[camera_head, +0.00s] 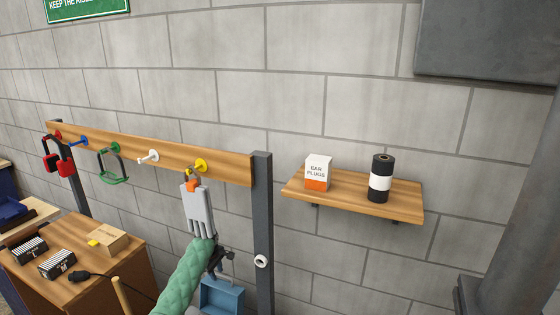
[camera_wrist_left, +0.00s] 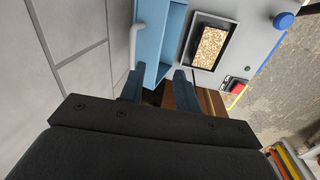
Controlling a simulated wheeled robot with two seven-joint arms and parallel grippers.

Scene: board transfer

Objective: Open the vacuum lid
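My left gripper (camera_head: 217,258) is small and dark in the head view, just above a blue box-like part (camera_head: 222,297) at the bottom. In the left wrist view its two fingers (camera_wrist_left: 159,88) are apart, with nothing clearly held between them. A light blue part (camera_wrist_left: 160,45) with raised edges lies just beyond the fingertips; contact cannot be told. Beside it is a grey machine panel (camera_wrist_left: 232,62) with a dark-framed window showing wood chips, a blue knob (camera_wrist_left: 284,20) and a red switch. No part is clearly identifiable as the vacuum lid. My right gripper is not in view.
A dark post (camera_head: 263,215) stands right of the gripper. A shelf (camera_head: 350,197) holds an ear-plug box and a black container. A wooden cabinet (camera_head: 60,292) stands left.

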